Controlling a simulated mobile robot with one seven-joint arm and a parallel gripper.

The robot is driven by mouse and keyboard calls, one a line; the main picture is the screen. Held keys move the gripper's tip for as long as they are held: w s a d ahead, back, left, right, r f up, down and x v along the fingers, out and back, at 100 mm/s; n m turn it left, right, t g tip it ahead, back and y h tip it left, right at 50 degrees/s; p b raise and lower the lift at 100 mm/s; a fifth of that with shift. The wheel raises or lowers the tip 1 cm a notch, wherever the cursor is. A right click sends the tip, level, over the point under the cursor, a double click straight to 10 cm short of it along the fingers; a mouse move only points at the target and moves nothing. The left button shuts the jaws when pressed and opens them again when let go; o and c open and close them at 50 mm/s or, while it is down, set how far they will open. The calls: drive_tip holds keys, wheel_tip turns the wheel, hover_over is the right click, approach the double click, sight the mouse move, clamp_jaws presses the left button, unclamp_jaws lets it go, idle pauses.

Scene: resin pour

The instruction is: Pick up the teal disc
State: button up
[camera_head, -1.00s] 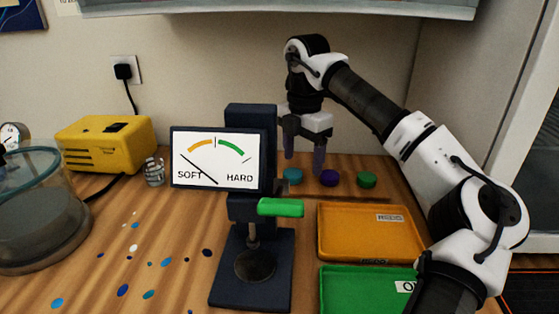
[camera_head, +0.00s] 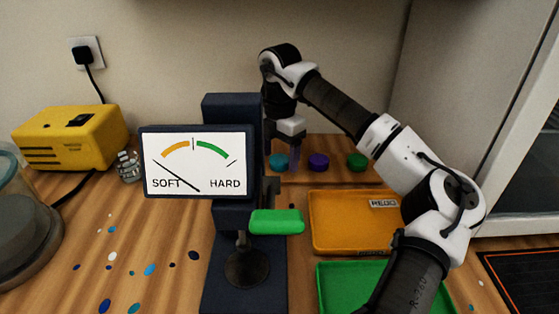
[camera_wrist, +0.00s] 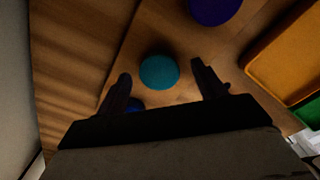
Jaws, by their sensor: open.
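The teal disc (camera_head: 279,161) lies on the wooden bench behind the tester stand, leftmost in a row of three discs. In the wrist view the teal disc (camera_wrist: 159,72) lies flat between and slightly beyond my fingertips. My gripper (camera_head: 283,148) points down at the disc row, its left part hidden behind the stand. In the wrist view my gripper (camera_wrist: 160,80) is open, with one finger on either side of the teal disc and nothing held. I cannot tell the exact height of the fingertips above the bench.
A purple disc (camera_head: 318,162) and a green disc (camera_head: 357,162) lie to the right. The hardness tester (camera_head: 231,105), with its dial and green handle, stands left in front. An orange tray (camera_head: 327,240) and a green tray (camera_head: 333,285) lie nearer. A blue spot (camera_wrist: 135,104) shows by the left finger.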

drive_tip(key=shift+f, duration=0.15)
drive_tip(key=c, duration=1.1)
